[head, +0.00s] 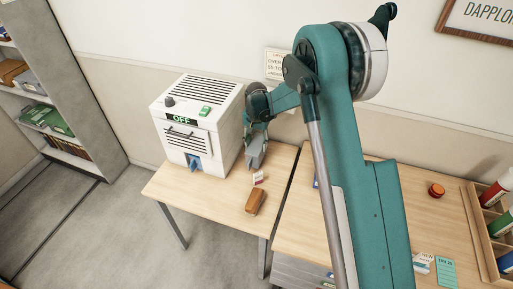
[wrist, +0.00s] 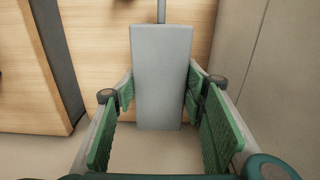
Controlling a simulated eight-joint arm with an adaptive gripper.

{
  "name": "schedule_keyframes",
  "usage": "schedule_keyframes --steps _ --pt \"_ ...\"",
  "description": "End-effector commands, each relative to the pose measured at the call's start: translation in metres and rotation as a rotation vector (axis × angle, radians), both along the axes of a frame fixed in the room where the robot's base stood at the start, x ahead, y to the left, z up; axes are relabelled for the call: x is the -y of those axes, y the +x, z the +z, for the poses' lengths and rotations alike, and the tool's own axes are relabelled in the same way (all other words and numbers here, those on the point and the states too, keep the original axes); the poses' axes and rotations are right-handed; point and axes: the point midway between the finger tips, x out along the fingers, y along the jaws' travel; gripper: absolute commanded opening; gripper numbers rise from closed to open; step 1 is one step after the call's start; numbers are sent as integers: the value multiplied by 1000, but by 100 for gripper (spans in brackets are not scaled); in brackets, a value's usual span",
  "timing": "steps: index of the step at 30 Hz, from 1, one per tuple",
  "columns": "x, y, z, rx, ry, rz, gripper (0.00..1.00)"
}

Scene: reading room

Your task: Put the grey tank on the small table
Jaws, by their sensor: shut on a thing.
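The grey tank (wrist: 160,75) is a plain rectangular block between my gripper's (wrist: 162,92) green finger pads in the wrist view. In the head view the tank (head: 256,157) hangs below my gripper (head: 257,138), just right of the white machine. My gripper is shut on the tank. The tank is over or close to the back of the left, smaller wooden table (head: 218,203); I cannot tell if it touches the top. My arm hides part of the area behind it.
A white machine (head: 197,130) with an OFF display stands on the left table. A brown object (head: 255,201) and a small card (head: 258,178) lie nearer its right edge. The right table (head: 290,225) holds a red round object (head: 436,190) and a bottle rack (head: 477,232). Bare tabletop shows at front left.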

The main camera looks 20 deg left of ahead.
Motion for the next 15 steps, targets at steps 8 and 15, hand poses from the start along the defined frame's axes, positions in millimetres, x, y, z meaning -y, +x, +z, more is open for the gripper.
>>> schedule_keyframes --steps 8,15 --pt "0 0 -17 0 0 0 28" --pt "0 0 -17 0 0 0 28"
